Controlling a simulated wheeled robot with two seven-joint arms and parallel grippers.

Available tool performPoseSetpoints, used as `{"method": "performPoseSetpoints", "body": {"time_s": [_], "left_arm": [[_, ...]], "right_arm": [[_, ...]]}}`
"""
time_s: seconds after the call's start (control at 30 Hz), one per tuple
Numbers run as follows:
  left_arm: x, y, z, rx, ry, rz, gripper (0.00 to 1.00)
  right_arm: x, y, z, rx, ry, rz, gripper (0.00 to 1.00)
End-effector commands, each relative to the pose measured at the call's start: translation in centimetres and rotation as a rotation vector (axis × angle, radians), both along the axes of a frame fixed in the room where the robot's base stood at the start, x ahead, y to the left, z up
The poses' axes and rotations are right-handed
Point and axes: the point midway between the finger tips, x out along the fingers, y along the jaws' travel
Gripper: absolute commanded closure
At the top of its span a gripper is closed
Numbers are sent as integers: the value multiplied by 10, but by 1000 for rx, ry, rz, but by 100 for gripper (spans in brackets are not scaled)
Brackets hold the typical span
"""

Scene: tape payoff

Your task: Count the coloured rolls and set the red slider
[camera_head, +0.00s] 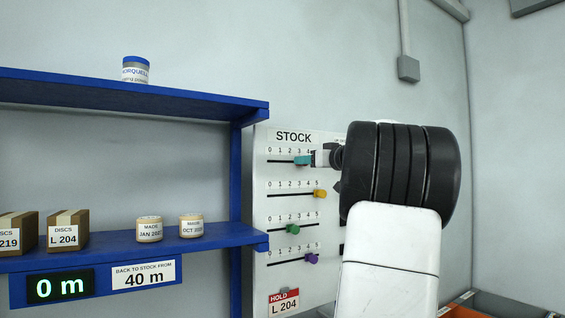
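The white STOCK board (262,205) carries several slider rows with numbers from 0 upward. A teal slider (302,160) sits near 3 in the top row. A yellow slider (320,193) is near 5, a green slider (293,229) between 2 and 3, and a purple slider (312,258) between 4 and 5. I see no red slider; my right arm covers the board's right side. My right gripper (319,158) is at the teal slider's right end; whether its fingers grip it is unclear. No coloured tape rolls are recognisable. My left gripper is out of view.
A blue shelf (130,93) holds a blue-lidded jar (136,70). Below are DISCS boxes (68,230), two dated tubs (149,231), a display (60,287) reading 0 m and a "BACK TO STOCK FROM 40 m" label (144,275). A HOLD L 204 tag (284,302) hangs low on the board.

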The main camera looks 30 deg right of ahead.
Motion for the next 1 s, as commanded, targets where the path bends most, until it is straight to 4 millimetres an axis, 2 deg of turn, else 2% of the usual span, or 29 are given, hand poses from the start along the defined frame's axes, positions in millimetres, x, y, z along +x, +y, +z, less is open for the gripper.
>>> {"method": "performPoseSetpoints", "body": {"time_s": [0.17, 0.27, 0.53, 0.7, 1.0], "left_arm": [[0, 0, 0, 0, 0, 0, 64], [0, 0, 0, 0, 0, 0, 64], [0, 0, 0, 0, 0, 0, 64], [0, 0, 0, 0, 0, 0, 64], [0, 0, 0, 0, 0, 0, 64]], "right_arm": [[-1, 0, 0, 0, 0, 0, 52], [-8, -1, 1, -1, -1, 0, 52], [-54, -5, 1, 0, -1, -2, 52], [-73, -6, 0, 0, 0, -1, 52], [-78, -7, 0, 0, 0, 0, 52]]}}
